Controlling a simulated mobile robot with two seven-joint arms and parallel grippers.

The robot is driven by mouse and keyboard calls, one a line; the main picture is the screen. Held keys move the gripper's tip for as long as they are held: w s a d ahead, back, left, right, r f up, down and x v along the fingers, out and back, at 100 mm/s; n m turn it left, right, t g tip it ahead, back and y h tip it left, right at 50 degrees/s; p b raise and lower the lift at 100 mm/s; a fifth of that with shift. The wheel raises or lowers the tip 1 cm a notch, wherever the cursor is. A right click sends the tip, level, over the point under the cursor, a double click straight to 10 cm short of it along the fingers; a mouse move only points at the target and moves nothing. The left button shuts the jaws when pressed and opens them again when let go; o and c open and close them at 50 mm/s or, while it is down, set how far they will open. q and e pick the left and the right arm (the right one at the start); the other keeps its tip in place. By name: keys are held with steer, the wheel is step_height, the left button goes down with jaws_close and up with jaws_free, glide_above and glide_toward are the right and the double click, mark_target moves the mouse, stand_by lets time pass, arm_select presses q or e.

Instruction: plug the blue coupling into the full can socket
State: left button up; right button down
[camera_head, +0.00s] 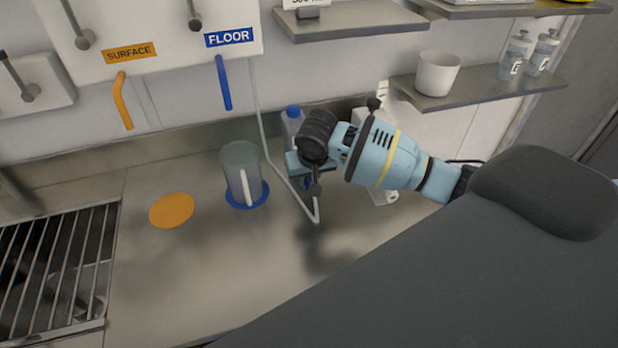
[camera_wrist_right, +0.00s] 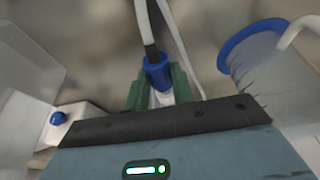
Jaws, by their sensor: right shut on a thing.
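My right gripper (camera_head: 308,188) is above the counter, right of the jug. In the wrist view its green fingers (camera_wrist_right: 157,92) are shut on the blue coupling (camera_wrist_right: 157,72), with a grey hose (camera_wrist_right: 146,22) running from it. The hose also shows in the head view (camera_head: 270,150), hanging from the wall and looping to the gripper. A can with a blue cap (camera_head: 293,114) stands behind the gripper, partly hidden. A white can (camera_head: 385,196) is partly hidden behind my right arm. I cannot tell which can is full. No socket is clearly visible. My left gripper is out of view.
A grey jug (camera_head: 240,165) stands on a blue disc (camera_head: 234,203) left of the gripper. An orange disc (camera_head: 172,210) lies on the counter. A grated sink (camera_head: 55,262) is at left. Shelves above right hold a white cup (camera_head: 437,74) and bottles. The front counter is clear.

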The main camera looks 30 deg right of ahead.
steer(key=c, duration=1.1)
jaws_free()
steer(key=shift+w, duration=0.1)
steer(key=shift+v, duration=4)
steer(key=shift+f, duration=0.1)
